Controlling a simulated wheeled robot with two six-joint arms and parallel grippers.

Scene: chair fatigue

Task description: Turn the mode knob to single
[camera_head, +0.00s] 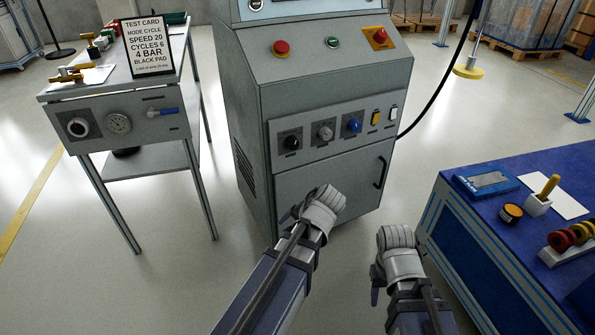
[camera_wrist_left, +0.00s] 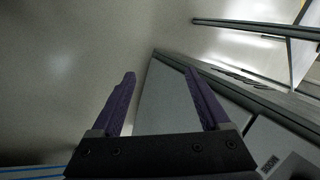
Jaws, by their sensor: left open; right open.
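My left gripper (camera_head: 322,205) is in front of the cabinet's lower door, below the knobs. In the left wrist view its two fingers (camera_wrist_left: 159,74) are apart with nothing between them. My right gripper (camera_head: 396,238) is open, lower right of the cabinet, apart from it.
A test card (camera_head: 148,45) reading "MODE CYCLE" stands on the left bench (camera_head: 60,97). A blue-topped workbench (camera_head: 450,210) is at right, close to my right arm. A door handle (camera_head: 381,172) sticks out.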

